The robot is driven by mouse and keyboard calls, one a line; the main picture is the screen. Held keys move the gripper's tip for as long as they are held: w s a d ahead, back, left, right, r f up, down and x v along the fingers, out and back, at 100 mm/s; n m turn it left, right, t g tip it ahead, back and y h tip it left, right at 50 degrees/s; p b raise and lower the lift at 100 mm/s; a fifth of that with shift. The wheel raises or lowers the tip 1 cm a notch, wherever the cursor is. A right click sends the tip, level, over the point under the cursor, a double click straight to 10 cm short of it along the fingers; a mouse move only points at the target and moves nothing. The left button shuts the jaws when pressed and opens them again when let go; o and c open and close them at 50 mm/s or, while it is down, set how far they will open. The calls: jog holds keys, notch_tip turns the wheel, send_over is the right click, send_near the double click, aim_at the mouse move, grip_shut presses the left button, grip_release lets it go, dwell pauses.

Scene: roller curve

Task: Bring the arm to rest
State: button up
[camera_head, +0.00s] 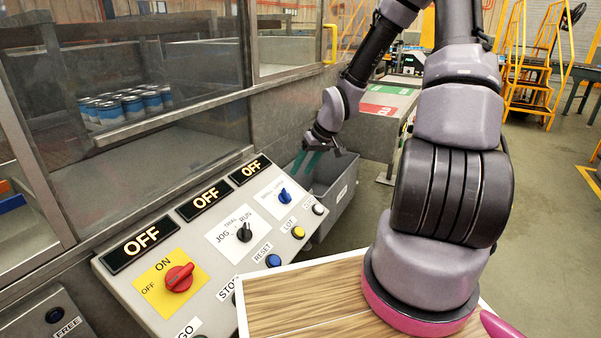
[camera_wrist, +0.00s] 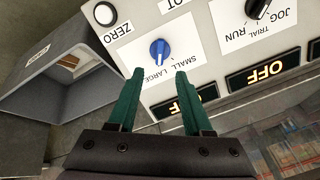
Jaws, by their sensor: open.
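My gripper (camera_head: 322,153) hangs beyond the far end of the sloped control panel (camera_head: 207,256), in front of the machine's wall. In the wrist view its two green fingers (camera_wrist: 153,88) are apart, with nothing between them. Past the fingertips is the blue selector knob (camera_wrist: 159,52) marked SMALL and LARGE. The knob also shows in the head view (camera_head: 284,196). Whether the fingers touch the panel is hard to tell, but they appear clear of the knob. My arm reaches over from the right of the head view.
A grey bin (camera_head: 333,190) stands on the floor beyond the panel; it also shows in the wrist view (camera_wrist: 70,85). The panel carries a red switch (camera_head: 178,277), a black knob (camera_head: 244,232) and several buttons. Cans (camera_head: 124,107) sit behind glass. Open floor lies right.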

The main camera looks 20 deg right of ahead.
jog(key=shift+d+r, duration=0.1)
jog(key=s+d+r+m+t+h, duration=0.15)
jog(key=s+r, duration=0.25)
jog(key=r, duration=0.5)
jog(key=s+d+r+m+h, duration=0.15)
jog(key=s+r, duration=0.25)
jog(key=r, duration=0.4)
jog(key=s+d+r+m+t+h, duration=0.1)
jog(key=s+r+m, duration=0.1)
jog(key=s+r, duration=0.5)
jog(key=s+a+r+m+t+y, duration=0.1)
jog(key=s+a+r+m, duration=0.1)
jog(key=s+r, duration=0.4)
notch_tip(320, 180, up, 3)
jog(key=shift+s+f+y, duration=0.2)
jog(key=shift+s+y, duration=0.05)
jog(key=shift+y, duration=0.15)
jog(key=shift+a, duration=0.1)
